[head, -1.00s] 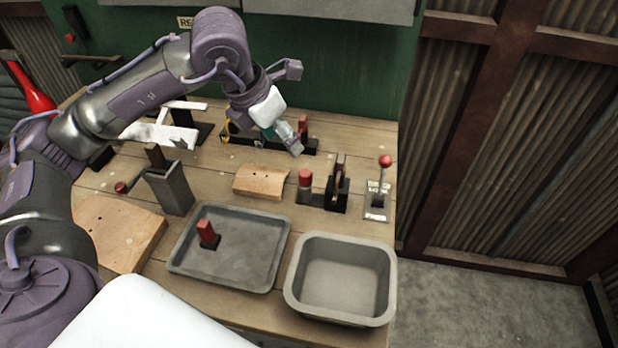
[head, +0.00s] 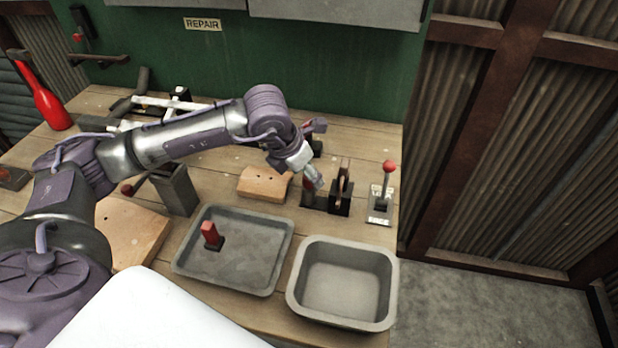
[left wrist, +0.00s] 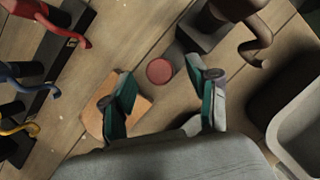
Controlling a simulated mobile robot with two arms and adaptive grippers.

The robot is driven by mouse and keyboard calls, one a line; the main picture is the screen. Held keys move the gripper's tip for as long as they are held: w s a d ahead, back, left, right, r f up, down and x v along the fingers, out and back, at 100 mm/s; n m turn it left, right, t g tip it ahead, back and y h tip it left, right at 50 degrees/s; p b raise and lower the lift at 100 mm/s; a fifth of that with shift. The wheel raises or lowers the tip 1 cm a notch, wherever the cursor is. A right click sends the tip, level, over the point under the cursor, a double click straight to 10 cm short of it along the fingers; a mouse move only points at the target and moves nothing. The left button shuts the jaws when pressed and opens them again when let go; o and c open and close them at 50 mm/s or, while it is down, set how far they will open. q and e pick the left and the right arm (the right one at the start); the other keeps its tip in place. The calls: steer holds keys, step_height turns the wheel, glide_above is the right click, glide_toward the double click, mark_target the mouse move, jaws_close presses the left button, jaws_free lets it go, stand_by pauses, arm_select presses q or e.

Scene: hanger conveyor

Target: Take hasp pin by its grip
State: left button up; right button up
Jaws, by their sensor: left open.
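A round red grip top (left wrist: 160,71), which looks like the hasp pin's grip, shows in the left wrist view between and a little beyond my left fingertips. In the head view my left gripper (head: 313,182) hides most of it. My left gripper (left wrist: 166,84) is open over it, with nothing between its teal-padded fingers. I cannot tell how far above the grip the fingertips are. The dark hasp stand (head: 341,190) with a brown upright piece is just right of the gripper. My right gripper is not in view.
A curved wooden block (head: 264,184) lies left of the gripper. A red-knobbed lever (head: 383,190) stands right. In front are a grey tray (head: 240,278) with a red-topped piece (head: 211,235) and an empty grey bin (head: 342,313). Colored hooks (left wrist: 45,80) show in the left wrist view.

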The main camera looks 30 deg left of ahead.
arm_select(q)
steer(key=shift+x, duration=1.2)
steer(key=shift+r, duration=0.1)
jaws_close()
step_height(320, 180, up, 9)
steer(key=shift+w+b, duration=0.1)
steer(key=shift+b, duration=1)
steer(key=shift+r, duration=0.5)
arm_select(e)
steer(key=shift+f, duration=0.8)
